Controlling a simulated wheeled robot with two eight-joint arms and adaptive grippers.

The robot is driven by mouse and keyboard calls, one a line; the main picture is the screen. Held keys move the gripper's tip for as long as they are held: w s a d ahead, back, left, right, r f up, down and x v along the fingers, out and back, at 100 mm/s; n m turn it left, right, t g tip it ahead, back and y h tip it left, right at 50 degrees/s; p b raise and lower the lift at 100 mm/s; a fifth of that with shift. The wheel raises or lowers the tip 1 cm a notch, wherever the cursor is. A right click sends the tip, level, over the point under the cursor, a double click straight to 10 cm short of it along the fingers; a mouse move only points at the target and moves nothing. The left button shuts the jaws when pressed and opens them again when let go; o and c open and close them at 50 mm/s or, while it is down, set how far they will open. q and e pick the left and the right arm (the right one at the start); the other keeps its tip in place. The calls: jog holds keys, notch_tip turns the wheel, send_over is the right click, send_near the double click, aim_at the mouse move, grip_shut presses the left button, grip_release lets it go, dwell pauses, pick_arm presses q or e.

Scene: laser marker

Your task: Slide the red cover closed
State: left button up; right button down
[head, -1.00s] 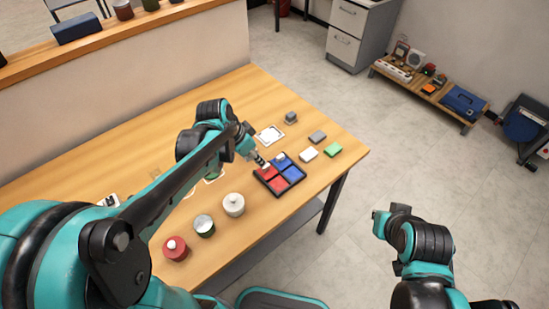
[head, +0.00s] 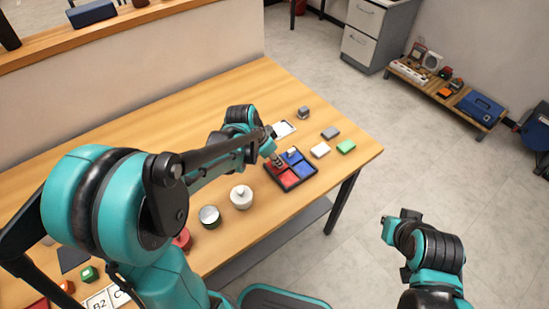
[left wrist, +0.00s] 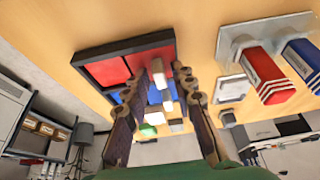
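A dark tray (head: 291,186) with two red and two blue panels lies near the table's right end. The red cover (head: 287,178) is on its near-left side; red panels also fill the upper part of the tray in the left wrist view (left wrist: 153,60). A white handle (left wrist: 157,70) stands by the red. My left gripper (head: 276,163) is low over the red side. In the left wrist view its fingers (left wrist: 152,82) are apart, with the handle between them in the picture; no contact is visible. My right gripper (head: 390,229) is off the table, its fingers unclear.
A white jar (head: 241,196) and a green-banded tin (head: 210,216) stand left of the tray. White (head: 320,150), green (head: 346,147) and grey (head: 330,133) blocks lie to its right. Bare table lies behind my left arm.

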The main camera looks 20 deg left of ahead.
pick_arm(q)
grip_shut()
jog(key=s+d, duration=0.2)
jog(key=s+d+p, duration=0.1)
jog(key=d, duration=0.2)
jog(key=shift+s, duration=0.4)
jog(key=shift+a, duration=0.1)
jog(key=shift+o, duration=2.2)
grip_release()
jog(key=shift+r, duration=0.1)
jog(key=v, duration=1.1)
jog(key=shift+s+r, duration=0.25)
jog(key=shift+r, duration=0.1)
